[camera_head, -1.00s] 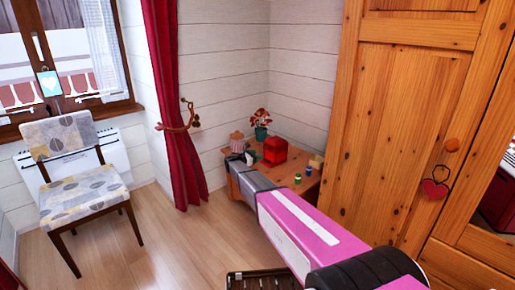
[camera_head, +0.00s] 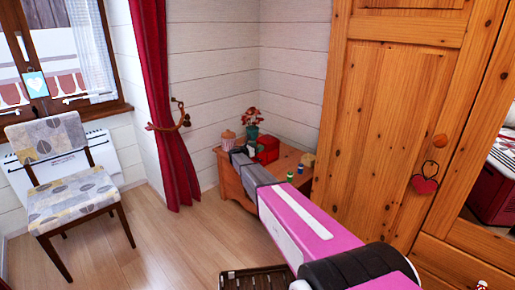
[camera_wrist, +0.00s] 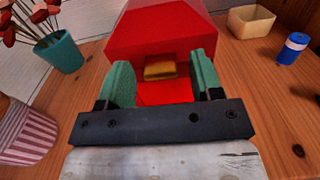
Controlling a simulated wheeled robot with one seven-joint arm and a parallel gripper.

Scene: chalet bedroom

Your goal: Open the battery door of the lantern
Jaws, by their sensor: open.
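The red lantern (camera_head: 268,146) stands on a small wooden table, partly hidden behind my arm in the head view. In the wrist view the lantern (camera_wrist: 165,32) has a sloped top and fills the upper middle. A small brass-yellow piece (camera_wrist: 161,72) shows low on its near side, with bright red surface below it. I cannot tell whether that piece belongs to the battery door. My gripper (camera_wrist: 162,68) is open, its green fingers pointing at the lantern on either side of the yellow piece. Nothing is visibly held. Contact with the lantern is unclear.
On the wooden table (camera_wrist: 268,100) a teal plant pot (camera_wrist: 58,52) and a striped pink-white jar (camera_wrist: 25,130) stand at the left. A tan open box (camera_wrist: 251,21) and a blue-white cylinder (camera_wrist: 293,48) stand at the right. The wardrobe (camera_head: 385,130) rises beside the table.

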